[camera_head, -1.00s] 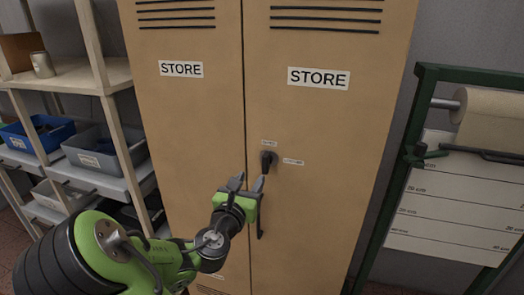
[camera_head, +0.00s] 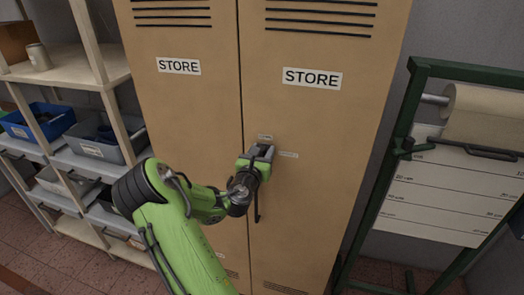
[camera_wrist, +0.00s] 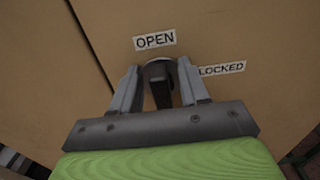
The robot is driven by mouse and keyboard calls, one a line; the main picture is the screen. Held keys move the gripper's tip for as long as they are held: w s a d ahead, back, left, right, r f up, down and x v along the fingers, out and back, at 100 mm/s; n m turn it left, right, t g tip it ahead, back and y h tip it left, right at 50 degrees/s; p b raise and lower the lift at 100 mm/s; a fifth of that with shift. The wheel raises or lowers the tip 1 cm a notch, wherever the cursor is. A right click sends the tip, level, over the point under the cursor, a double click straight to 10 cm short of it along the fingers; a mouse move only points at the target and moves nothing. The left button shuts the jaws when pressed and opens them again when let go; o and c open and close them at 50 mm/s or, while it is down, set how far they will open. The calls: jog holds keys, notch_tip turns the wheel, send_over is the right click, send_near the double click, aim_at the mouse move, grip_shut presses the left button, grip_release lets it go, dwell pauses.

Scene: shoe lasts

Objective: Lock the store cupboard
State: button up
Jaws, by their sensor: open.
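The tan store cupboard (camera_head: 300,110) has two doors, both flush and shut, each with a STORE label. A dark turn knob (camera_wrist: 159,86) sits on the right door near the seam. In the wrist view an OPEN label (camera_wrist: 154,40) is above the knob and a LOCKED label (camera_wrist: 222,69) is to its right. The knob's bar appears to line up with the OPEN label. My gripper (camera_head: 262,152) is at the knob, its two open fingers (camera_wrist: 157,88) on either side of it. Contact cannot be told. In the head view my gripper hides the knob.
A dark door handle (camera_head: 257,206) hangs below my gripper. A wooden shelf (camera_head: 75,75) with a blue bin (camera_head: 38,128) and a grey bin (camera_head: 105,143) stands left. A green frame (camera_head: 385,190) with a paper roll (camera_head: 485,115) stands right.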

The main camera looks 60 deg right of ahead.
grip_shut()
jog(key=m+b, duration=0.1)
jog(key=m, duration=0.3)
jog(key=shift+s+f+m+b, duration=0.15)
jog(key=shift+s+m+b, duration=0.15)
jog(key=shift+s+b, duration=0.1)
jog(key=shift+s+d+f+m+b, duration=0.1)
jog(key=shift+s+f+m+b, duration=0.15)
jog(key=shift+m+b, duration=1.7)
jog(key=shift+s+a+f+m+b, duration=0.15)
jog(key=shift+f+m+b, duration=0.2)
jog(key=shift+m+b, duration=1.5)
jog(key=shift+s+d+f+m+b, duration=0.25)
jog(key=shift+m+b, duration=0.7)
jog(key=shift+m, duration=1.95)
jog(key=shift+w+a, duration=0.1)
